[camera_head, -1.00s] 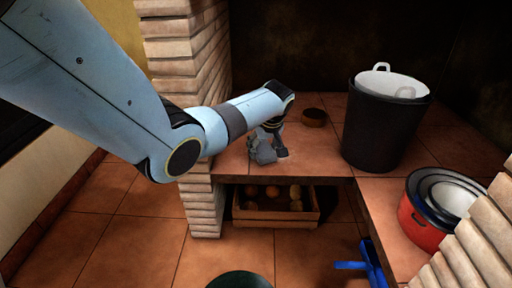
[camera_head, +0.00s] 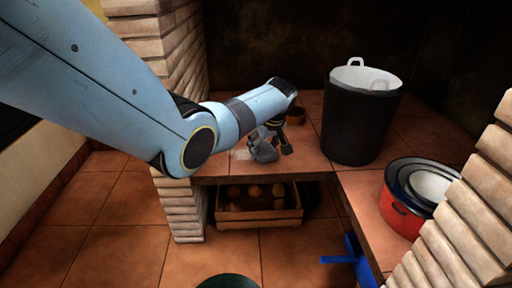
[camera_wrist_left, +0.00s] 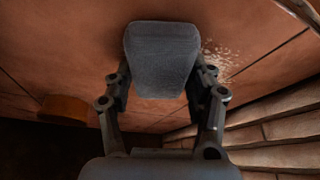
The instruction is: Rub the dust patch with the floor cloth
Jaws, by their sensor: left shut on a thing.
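My left gripper (camera_head: 268,146) is shut on the floor cloth (camera_head: 262,151), a grey folded pad, low over the tiled counter. The cloth (camera_wrist_left: 162,58) fills the space between the fingers in the left wrist view. The dust patch (camera_head: 241,154) is a pale speckled spot on the tiles just left of the cloth in the head view. In the wrist view the dust patch (camera_wrist_left: 222,58) shows beside the cloth's right edge. The cloth may cover part of it. Whether the cloth touches the tiles is hard to tell. My right gripper is not in view.
A small brown bowl (camera_head: 296,115) stands just behind my left gripper. A black bin (camera_head: 357,122) stands to the right, with nested pots (camera_head: 401,216) nearer. A wooden crate (camera_head: 258,218) sits under the counter. A brick pillar (camera_head: 183,210) supports the counter's left end.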

